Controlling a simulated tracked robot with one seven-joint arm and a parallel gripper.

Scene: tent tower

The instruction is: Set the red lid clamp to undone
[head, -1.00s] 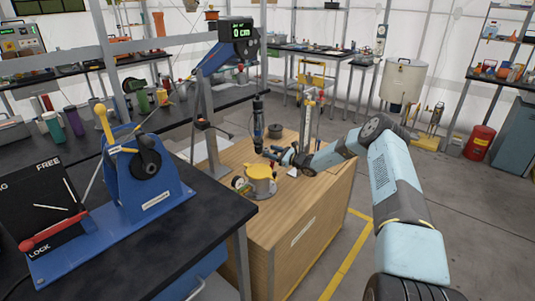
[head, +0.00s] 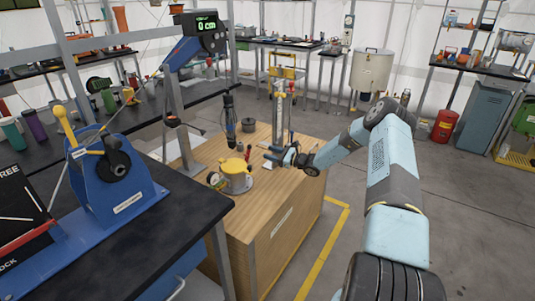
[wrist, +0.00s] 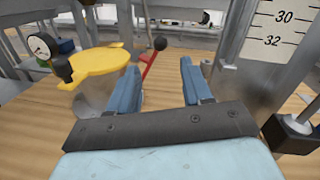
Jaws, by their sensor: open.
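The red lid clamp (wrist: 152,64) shows in the wrist view as a thin red lever with a black ball knob, tilted up and to the right beside the yellow lid (wrist: 98,66). In the head view the red clamp (head: 248,153) stands at the right of the lid (head: 235,166) on a pot. My gripper (head: 268,154) is to the right of the pot, open, with nothing held. In the wrist view my gripper (wrist: 162,78) has its blue fingers apart; the lever shows behind the left finger, which hides its lower part. I cannot tell whether they touch.
The pot stands on a wooden cabinet (head: 265,215). A round gauge (wrist: 42,46) is left of the lid. A scaled post (wrist: 278,35) rises close on the right. A dark hanging tool (head: 229,118) and a small dark pot (head: 248,125) are behind.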

